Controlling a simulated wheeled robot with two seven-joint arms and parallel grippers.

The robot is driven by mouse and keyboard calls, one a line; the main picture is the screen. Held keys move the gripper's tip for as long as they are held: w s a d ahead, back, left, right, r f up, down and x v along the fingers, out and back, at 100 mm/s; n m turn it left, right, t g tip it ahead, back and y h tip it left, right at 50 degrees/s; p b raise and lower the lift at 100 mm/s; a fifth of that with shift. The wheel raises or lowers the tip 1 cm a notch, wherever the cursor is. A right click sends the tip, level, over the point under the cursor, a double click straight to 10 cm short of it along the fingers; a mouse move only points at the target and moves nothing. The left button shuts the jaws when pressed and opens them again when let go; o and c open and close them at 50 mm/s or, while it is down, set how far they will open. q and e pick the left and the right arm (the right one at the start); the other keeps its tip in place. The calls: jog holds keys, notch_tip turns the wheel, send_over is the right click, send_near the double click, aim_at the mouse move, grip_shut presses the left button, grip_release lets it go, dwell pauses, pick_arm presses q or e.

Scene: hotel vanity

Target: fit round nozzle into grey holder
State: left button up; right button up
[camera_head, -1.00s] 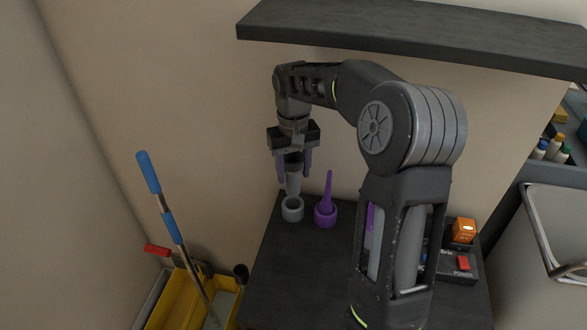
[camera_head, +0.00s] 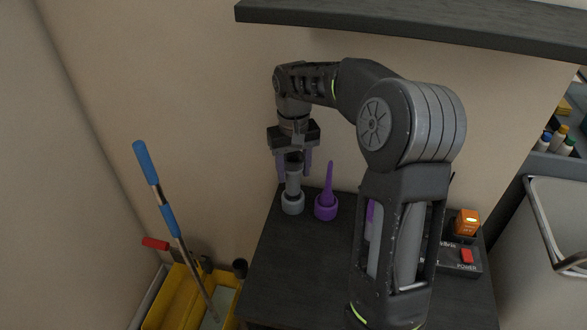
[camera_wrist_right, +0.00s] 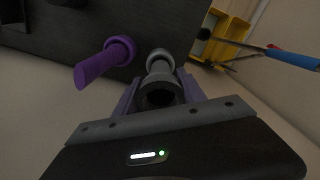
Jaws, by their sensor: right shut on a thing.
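My right gripper (camera_head: 294,168) points down and is shut on the grey round nozzle (camera_head: 293,184), with its purple fingers on either side of the nozzle's upper part. The nozzle is upright. Its lower end meets the grey holder (camera_head: 292,207), a short ring on the dark table, and appears to be inside its opening; how deep I cannot tell. In the right wrist view the nozzle's dark open top (camera_wrist_right: 160,95) lies between the fingers, with the grey holder (camera_wrist_right: 158,53) beyond it. My left gripper is not in view.
A purple nozzle (camera_head: 328,178) stands in a purple holder (camera_head: 326,209) just right of the grey one. An orange box (camera_head: 466,222) and a black POWER unit (camera_head: 462,257) are at the table's right. A yellow mop bucket (camera_head: 180,300) is left. A dark shelf (camera_head: 420,22) hangs above.

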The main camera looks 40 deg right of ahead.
aim_at(294, 187)
jog(key=shift+f+b, duration=0.45)
jog(key=shift+f, duration=0.4)
dwell(1.1)
jog(key=shift+f+b, duration=0.35)
jog(key=shift+f, duration=0.15)
jog(key=shift+f+b, duration=0.95)
jog(key=shift+f, duration=0.75)
dwell(1.8)
jog(key=o, duration=1.3)
jog(key=shift+o, duration=0.7)
jog(key=shift+r+b, duration=0.35)
jog(key=shift+r, duration=3.55)
